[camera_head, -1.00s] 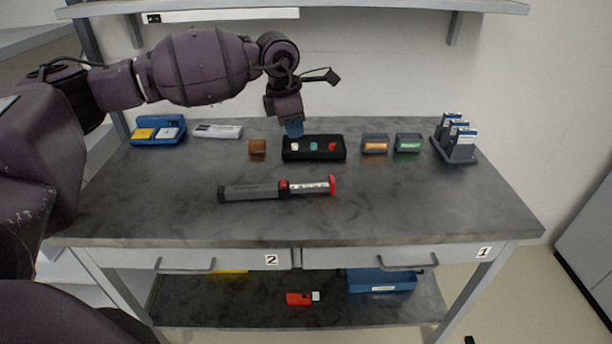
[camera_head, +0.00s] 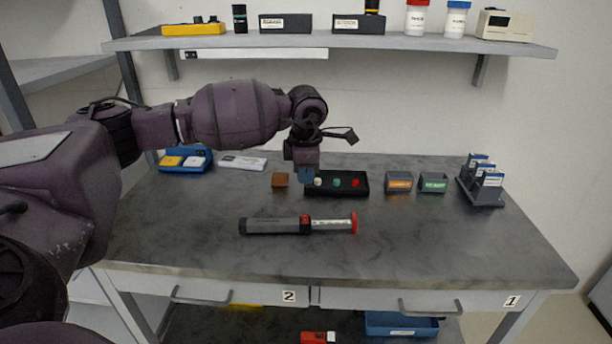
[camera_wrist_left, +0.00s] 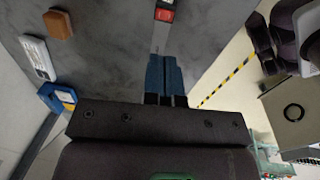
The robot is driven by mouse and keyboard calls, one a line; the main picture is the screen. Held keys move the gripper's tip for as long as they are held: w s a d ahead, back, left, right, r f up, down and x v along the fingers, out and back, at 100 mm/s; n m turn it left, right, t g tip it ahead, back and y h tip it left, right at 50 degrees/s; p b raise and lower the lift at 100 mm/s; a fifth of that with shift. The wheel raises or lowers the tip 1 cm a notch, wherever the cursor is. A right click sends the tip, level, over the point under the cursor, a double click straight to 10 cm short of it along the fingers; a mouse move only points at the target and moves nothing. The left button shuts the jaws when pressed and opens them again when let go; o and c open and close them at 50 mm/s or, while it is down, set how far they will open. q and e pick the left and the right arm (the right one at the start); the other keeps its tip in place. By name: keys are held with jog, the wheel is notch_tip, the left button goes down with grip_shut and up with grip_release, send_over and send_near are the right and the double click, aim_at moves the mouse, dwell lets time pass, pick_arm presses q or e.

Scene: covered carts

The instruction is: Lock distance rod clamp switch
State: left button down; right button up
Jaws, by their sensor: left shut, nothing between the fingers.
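The distance rod (camera_head: 278,226) lies across the middle of the table, a dark grey tube with a light scale section and a red end at right. Its red clamp switch (camera_head: 306,218) sits where the grey tube meets the scale. The red switch also shows at the top of the left wrist view (camera_wrist_left: 164,15), beyond the fingers. My left gripper (camera_head: 306,176) has blue fingers, shut and empty, pointing down. In the head view it overlaps the left end of the black tray, behind the rod. The fingers also show in the left wrist view (camera_wrist_left: 165,76). My right gripper is out of view.
The black tray (camera_head: 337,193) holds coloured pieces. A brown block (camera_head: 280,180), two small labelled bins (camera_head: 399,182) and a dark rack (camera_head: 483,195) stand along the back. A shelf (camera_head: 350,42) hangs above. The tabletop in front of the rod is clear.

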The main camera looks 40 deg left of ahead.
aim_at(306, 216)
pick_arm(q)
jog(key=f, duration=0.6)
jog(key=w+f, duration=0.1)
jog(key=f, duration=0.3)
jog(key=shift+a+b, duration=0.3)
jog(key=shift+a+f, duration=0.1)
jog(key=shift+f, duration=0.5)
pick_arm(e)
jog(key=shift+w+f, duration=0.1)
